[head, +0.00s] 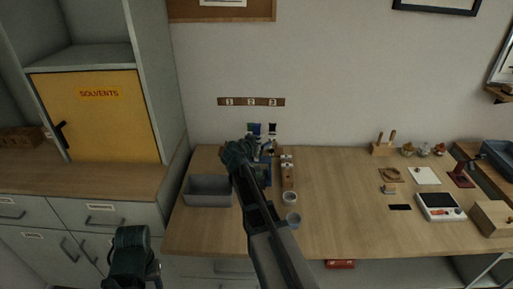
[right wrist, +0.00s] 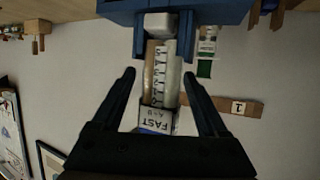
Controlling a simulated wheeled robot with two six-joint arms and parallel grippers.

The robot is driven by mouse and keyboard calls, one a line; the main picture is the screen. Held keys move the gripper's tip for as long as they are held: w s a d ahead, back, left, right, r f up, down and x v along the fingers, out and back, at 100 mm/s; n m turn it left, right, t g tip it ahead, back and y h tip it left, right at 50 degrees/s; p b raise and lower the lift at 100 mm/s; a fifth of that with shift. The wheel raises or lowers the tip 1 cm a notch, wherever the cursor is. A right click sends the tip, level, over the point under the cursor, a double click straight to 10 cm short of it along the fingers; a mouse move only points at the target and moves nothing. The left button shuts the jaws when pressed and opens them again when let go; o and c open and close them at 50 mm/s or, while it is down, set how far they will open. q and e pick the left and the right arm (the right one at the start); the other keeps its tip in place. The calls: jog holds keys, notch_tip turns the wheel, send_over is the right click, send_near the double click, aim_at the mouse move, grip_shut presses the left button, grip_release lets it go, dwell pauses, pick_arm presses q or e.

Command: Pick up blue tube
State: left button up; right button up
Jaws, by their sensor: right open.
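My right gripper (right wrist: 159,77) is open, with a finger on each side of the tube and gaps between. In the head view the right gripper (head: 240,153) hides part of this spot. My left gripper (head: 132,262) is low at the left; its jaws are unclear.
A grey bin (head: 208,190) stands left of my right arm. A numbered strip (head: 251,101) is on the wall behind.

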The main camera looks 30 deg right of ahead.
aim_at(258, 133)
grip_shut()
jog(key=shift+r, duration=0.1)
dwell(0.3)
notch_tip(258, 133, up, 4)
jog(key=p, duration=0.4)
jog(key=shift+s+r, duration=0.1)
jog(key=s+d+p, duration=0.1)
jog(key=s+d, duration=0.2)
jog(key=s, duration=1.2)
jog(key=shift+s+d+r, duration=0.2)
jog(key=shift+r, duration=0.1)
